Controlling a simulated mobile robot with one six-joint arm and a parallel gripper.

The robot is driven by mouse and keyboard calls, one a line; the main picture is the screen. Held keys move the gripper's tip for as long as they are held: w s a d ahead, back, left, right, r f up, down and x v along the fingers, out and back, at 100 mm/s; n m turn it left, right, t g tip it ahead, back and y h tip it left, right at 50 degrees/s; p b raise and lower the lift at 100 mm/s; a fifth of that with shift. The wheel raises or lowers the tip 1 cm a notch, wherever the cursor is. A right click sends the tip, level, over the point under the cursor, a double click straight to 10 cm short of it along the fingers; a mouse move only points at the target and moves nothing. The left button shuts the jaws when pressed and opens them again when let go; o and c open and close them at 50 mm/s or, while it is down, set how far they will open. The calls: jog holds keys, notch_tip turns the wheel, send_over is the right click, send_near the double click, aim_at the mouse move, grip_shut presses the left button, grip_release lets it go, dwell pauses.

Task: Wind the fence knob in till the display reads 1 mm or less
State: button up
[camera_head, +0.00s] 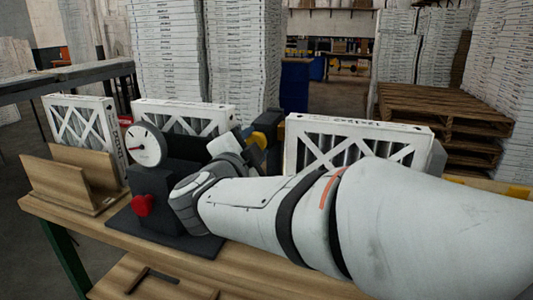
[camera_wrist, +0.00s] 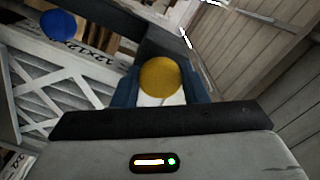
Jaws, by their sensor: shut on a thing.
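The dark machine (camera_head: 183,148) stands on a black base plate on the bench. Its round white dial (camera_head: 146,146) has a red needle pointing left; the value is too small to read. A red knob (camera_head: 142,205) is on its front. In the wrist view a round yellow knob (camera_wrist: 160,76) sits between the fingers of my gripper (camera_wrist: 160,92), which is shut on it. A blue knob (camera_wrist: 58,25) shows apart from the gripper at upper left. In the head view my arm reaches behind the machine's right side, and the grip is partly hidden.
White-framed filters stand on the bench at left (camera_head: 82,135), behind the machine (camera_head: 185,117) and at right (camera_head: 360,143). A wooden holder (camera_head: 70,180) is at the left end. Tall filter stacks (camera_head: 170,50) and wooden pallets (camera_head: 445,112) stand behind.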

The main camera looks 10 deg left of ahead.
jog(key=shift+m, duration=0.3)
jog(key=o, duration=1)
jog(key=shift+c, duration=0.2)
jog(key=shift+s, duration=0.1)
jog(key=s, duration=0.7)
jog(key=shift+s+a, duration=0.3)
jog(key=shift+s, duration=0.05)
